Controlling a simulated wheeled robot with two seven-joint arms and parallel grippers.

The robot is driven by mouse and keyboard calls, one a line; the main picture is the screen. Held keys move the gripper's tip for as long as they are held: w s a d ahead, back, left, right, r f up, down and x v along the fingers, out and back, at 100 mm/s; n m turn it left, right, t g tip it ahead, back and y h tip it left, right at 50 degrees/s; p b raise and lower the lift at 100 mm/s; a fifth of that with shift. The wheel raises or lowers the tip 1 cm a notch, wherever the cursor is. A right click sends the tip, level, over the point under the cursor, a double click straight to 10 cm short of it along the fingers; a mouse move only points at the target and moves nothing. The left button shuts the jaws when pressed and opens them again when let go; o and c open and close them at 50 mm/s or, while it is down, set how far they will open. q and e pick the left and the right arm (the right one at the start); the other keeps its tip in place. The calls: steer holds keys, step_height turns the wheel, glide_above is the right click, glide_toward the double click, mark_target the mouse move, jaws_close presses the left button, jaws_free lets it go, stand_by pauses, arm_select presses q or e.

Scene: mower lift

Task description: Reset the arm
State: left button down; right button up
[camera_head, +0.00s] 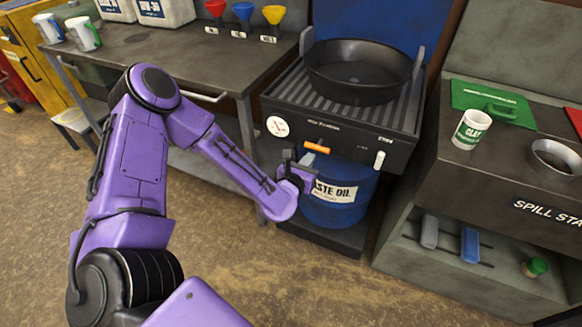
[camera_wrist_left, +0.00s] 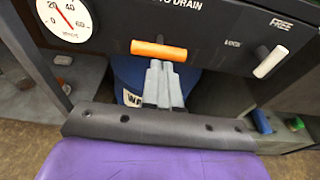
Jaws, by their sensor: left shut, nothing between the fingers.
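My left arm (camera_head: 135,170) is purple and reaches in from the left to the front of the drain station. My left gripper (camera_head: 308,158) is shut and empty, just below the orange handle (camera_head: 317,147) on the station's dark front panel. In the left wrist view the grey fingers (camera_wrist_left: 163,84) are together, with their tips just under the orange handle (camera_wrist_left: 158,50). I cannot tell whether they touch it. My right gripper is not in view.
A blue waste oil drum (camera_head: 340,205) stands under the station, behind the gripper. A black pan (camera_head: 358,70) sits on the grate above. A gauge (camera_head: 277,126) and a white handle (camera_head: 379,160) flank the orange one. A bench (camera_head: 190,65) stands left, a spill station (camera_head: 510,190) right.

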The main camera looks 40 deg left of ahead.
arm_select(q)
steer(key=v, duration=1)
steer(key=s+d+f+m+g+h, duration=0.1)
steer(key=s+f+m+g, duration=0.2)
steer(key=f+m, duration=0.5)
steer(key=s+f+m+g+h, duration=0.1)
steer(key=s+f+m+g, duration=0.3)
steer(key=m, duration=0.8)
steer(key=s+a+f+m+g+y, duration=0.1)
steer(key=s+f+m+g, duration=0.1)
steer(key=s+f+m, duration=0.3)
steer(key=s+a+f+m+g+y, duration=0.1)
steer(key=s+f+m+g, duration=0.2)
steer(key=s, duration=0.8)
step_height(320, 180, down, 2)
steer(key=m, duration=0.3)
steer(key=shift+a+f+m, duration=0.25)
steer(key=shift+a+m, duration=0.05)
steer(key=shift+a, duration=0.05)
